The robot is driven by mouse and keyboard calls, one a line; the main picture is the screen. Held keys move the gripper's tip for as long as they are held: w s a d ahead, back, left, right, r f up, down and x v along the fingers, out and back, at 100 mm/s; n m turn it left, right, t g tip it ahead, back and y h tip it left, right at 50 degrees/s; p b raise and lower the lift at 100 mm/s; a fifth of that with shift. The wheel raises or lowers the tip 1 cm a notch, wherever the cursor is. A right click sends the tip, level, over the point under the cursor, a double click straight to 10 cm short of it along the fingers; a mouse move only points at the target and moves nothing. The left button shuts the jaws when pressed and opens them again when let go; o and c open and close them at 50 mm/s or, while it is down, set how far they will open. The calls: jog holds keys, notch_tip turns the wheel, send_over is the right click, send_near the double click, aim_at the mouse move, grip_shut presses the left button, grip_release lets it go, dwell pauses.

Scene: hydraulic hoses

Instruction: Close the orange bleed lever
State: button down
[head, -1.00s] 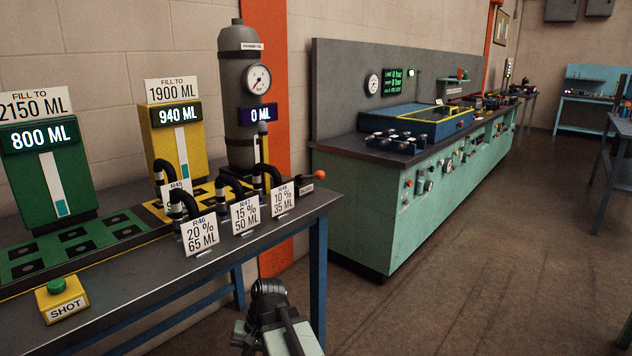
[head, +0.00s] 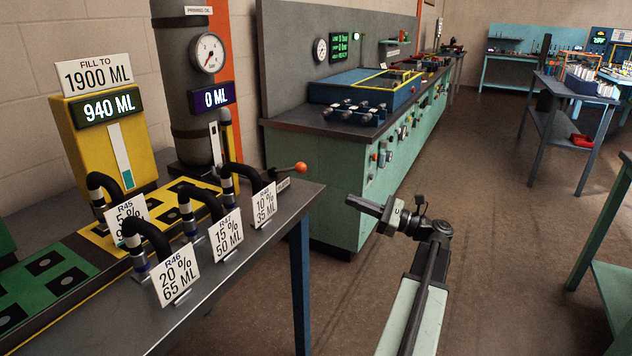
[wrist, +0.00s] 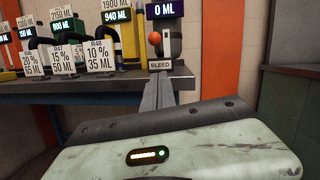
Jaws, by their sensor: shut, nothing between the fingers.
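In the wrist view the orange knob (wrist: 155,38) stands above the bench edge, over a white plate (wrist: 160,64) reading BLEED. My gripper (head: 352,202) is in the open space right of the bench, apart from the lever and pointing left toward the bench. In the wrist view its grey fingers (wrist: 158,88) are together and empty, below and in front of the BLEED plate.
A grey cylinder (head: 190,80) with a gauge and a 0 ML display (head: 216,97) stands behind the lever. Black hoses with cards, such as the 10 % card (head: 264,204), line the bench edge. A green workbench (head: 310,180) stands behind.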

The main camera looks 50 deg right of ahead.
jog(key=r+p+x, duration=0.1)
jog(key=p+x, duration=0.1)
jog(key=x, duration=0.4)
jog(key=r+p+x, duration=0.1)
jog(key=p+x, duration=0.2)
jog(key=x, duration=0.3)
jog(key=shift+a+r+p, duration=0.3)
jog(key=shift+a+r, duration=0.05)
jog(key=shift+r, duration=0.05)
jog(key=shift+s, duration=0.1)
